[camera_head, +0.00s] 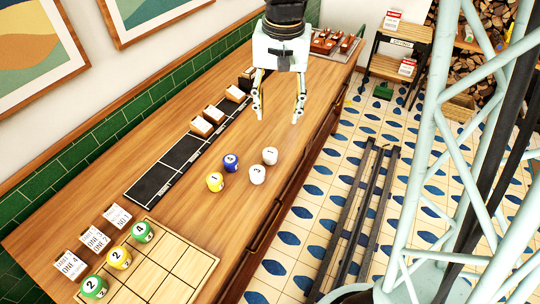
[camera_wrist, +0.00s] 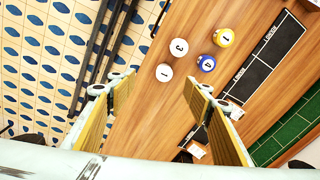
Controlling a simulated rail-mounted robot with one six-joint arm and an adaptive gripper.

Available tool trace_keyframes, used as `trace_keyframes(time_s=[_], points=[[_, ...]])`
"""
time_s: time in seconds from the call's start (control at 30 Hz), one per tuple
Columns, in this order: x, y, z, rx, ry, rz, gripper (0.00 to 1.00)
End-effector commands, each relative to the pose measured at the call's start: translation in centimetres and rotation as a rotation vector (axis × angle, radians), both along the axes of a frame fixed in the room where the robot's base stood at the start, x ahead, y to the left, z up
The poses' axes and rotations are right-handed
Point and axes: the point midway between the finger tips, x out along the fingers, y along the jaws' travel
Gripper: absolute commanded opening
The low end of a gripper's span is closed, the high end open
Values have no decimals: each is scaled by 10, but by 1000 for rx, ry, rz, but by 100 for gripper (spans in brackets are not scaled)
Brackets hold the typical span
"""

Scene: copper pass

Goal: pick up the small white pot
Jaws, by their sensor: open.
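Two small white rounded pots stand close together on the wooden counter in the head view. One is marked 1 (camera_head: 270,155) and the other is marked 3 (camera_head: 257,174). In the wrist view the white pot marked 3 (camera_wrist: 179,46) and the white pot marked 1 (camera_wrist: 164,72) lie beyond the fingertips. I cannot tell which is smaller. My gripper (camera_head: 277,117) is open and empty above the counter, apart from both pots, farther up the picture. Its spread fingers also show in the wrist view (camera_wrist: 158,92).
A blue pot (camera_head: 231,163) and a yellow pot (camera_head: 215,181) stand left of the white ones. A black labelled strip (camera_head: 152,189) lies along the wall side. A wooden grid tray (camera_head: 197,264) and several numbered pots are at the near end. Counter (camera_head: 205,215) between is clear.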

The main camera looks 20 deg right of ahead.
Motion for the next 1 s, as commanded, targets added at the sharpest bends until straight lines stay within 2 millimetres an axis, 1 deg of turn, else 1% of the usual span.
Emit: trace_keyframes(time_s=[0.03, 0.2, 0.5, 0.6, 0.8, 1.0], points=[[5, 0, -7, 1, 9, -10, 47], [23, 0, -31, 3, 29, -44, 47], [49, 0, -77, 6, 62, -101, 47], [55, -1, -91, 6, 72, -117, 47], [64, -1, -108, 7, 82, -140, 47], [66, -1, -114, 7, 85, -146, 47]])
